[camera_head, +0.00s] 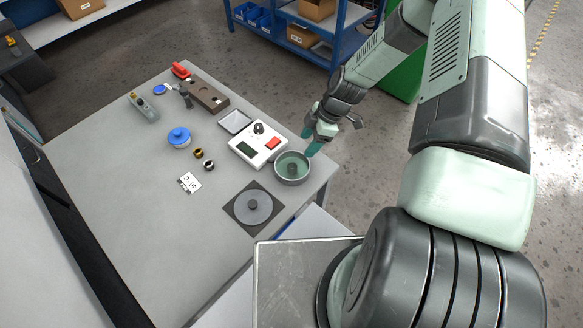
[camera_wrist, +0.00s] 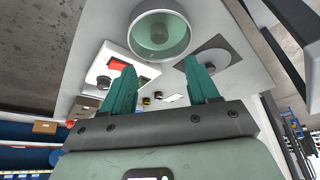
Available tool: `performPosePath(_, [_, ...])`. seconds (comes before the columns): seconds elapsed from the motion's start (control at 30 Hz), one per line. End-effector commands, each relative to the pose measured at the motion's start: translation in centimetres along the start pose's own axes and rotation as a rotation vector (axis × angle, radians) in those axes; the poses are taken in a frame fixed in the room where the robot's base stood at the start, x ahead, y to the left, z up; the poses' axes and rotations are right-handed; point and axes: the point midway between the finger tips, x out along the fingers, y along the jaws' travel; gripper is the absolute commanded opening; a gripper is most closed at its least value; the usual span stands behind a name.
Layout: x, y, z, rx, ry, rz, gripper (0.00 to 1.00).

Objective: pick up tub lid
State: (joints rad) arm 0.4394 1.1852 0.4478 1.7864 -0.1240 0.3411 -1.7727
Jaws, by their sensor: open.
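The tub lid (camera_head: 253,207) is a grey, see-through disc with a dark knob, lying flat on a dark square mat (camera_head: 229,210) near the table's front edge. The wrist view shows the lid (camera_wrist: 215,57) at the upper right, partly behind one finger. The round tub (camera_head: 305,179) stands uncovered near the table's right corner, with a greenish inside and a dark object in it. The tub (camera_wrist: 187,38) is top centre in the wrist view. My gripper (camera_head: 311,141) has green fingers, open and empty, by the tub's far side and apart from the lid.
A white device (camera_head: 247,150) with a red button sits beside the tub. Two small rings (camera_head: 209,165), a white label card (camera_head: 189,183) and a blue-topped jar (camera_head: 180,140) stand further left. The table's left part (camera_head: 100,190) is clear.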

Motion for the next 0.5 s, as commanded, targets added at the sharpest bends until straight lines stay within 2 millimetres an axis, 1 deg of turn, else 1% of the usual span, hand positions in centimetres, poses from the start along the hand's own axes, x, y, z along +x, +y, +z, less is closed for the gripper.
performPosePath(0.4, [0.02, -0.01, -0.03, -0.001, 0.0, 0.0, 0.61])
performPosePath(0.5, [0.44, -0.26, -0.74, -0.021, -0.011, -0.011, 0.61])
